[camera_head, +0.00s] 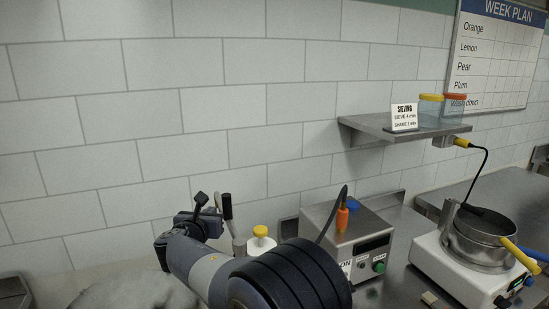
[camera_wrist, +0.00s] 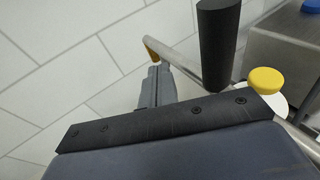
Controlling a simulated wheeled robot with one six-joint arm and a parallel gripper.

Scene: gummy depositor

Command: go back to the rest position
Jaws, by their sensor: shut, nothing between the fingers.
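My gripper (camera_wrist: 154,74) shows in the wrist view with its grey fingers together and nothing between them. It points toward the white tiled wall. A black cylindrical handle (camera_wrist: 219,45) stands just right of the fingers, with a visible gap from them. In the head view the black handle (camera_head: 227,206) rises close beside my wrist, at lower centre left. My arm hides much of what is below and behind it.
A white container with a yellow cap (camera_head: 261,232) stands by my arm. A control box (camera_head: 345,245) with an orange plug and a sieve machine (camera_head: 462,270) stand to the right. A wall shelf (camera_head: 385,133) holds a sign and jars. The upper left is bare wall.

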